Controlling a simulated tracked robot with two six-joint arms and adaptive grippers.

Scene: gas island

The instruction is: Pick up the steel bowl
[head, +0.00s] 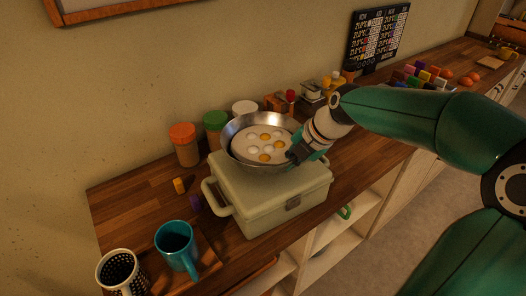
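The steel bowl (229,137) sits on the lid of a cream box, near the middle of the head view. Several white and yellow round pieces, like eggs, show inside it. My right arm comes in from the right, and its gripper (298,154) is at the bowl's right rim. The fingers are small and dark there, and the wrist partly hides that side of the rim. I cannot tell whether they are closed on the rim. My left gripper is not in view.
The cream box (257,206) has side handles and stands on the wooden counter (128,195). Jars with orange (183,133) and green (215,120) lids stand close behind the bowl. A teal mug (176,246) and a dotted cup (121,273) are at the front left. Coloured blocks lie farther right.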

